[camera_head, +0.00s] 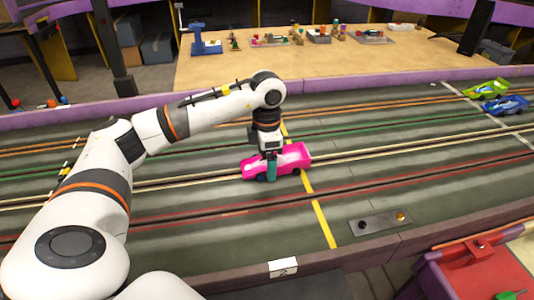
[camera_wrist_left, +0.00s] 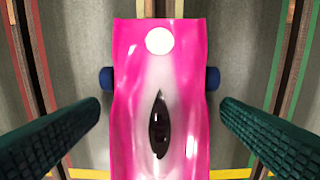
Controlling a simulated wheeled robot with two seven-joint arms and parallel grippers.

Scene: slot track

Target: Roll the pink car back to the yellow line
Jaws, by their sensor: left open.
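The pink car (camera_head: 294,158), with a pale middle, stands on the slot track and straddles the yellow line (camera_head: 319,218). Its right end reaches past the line in the head view. My left gripper (camera_head: 270,167) is over the car's left part, pointing down. In the left wrist view the open fingers stand on either side of the pink car (camera_wrist_left: 130,110), with gaps on both sides. A white disc, a dark oval opening and blue wheels show on the car. The yellow line (camera_wrist_left: 232,174) shows on both sides of the car near the bottom. My right gripper is not in view.
Green (camera_head: 486,88) and blue (camera_head: 505,105) cars stand at the far right of the track. A metal plate (camera_head: 380,222) with two knobs lies right of the yellow line. A purple border edges the track. A wooden table (camera_head: 300,65) with small models stands behind.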

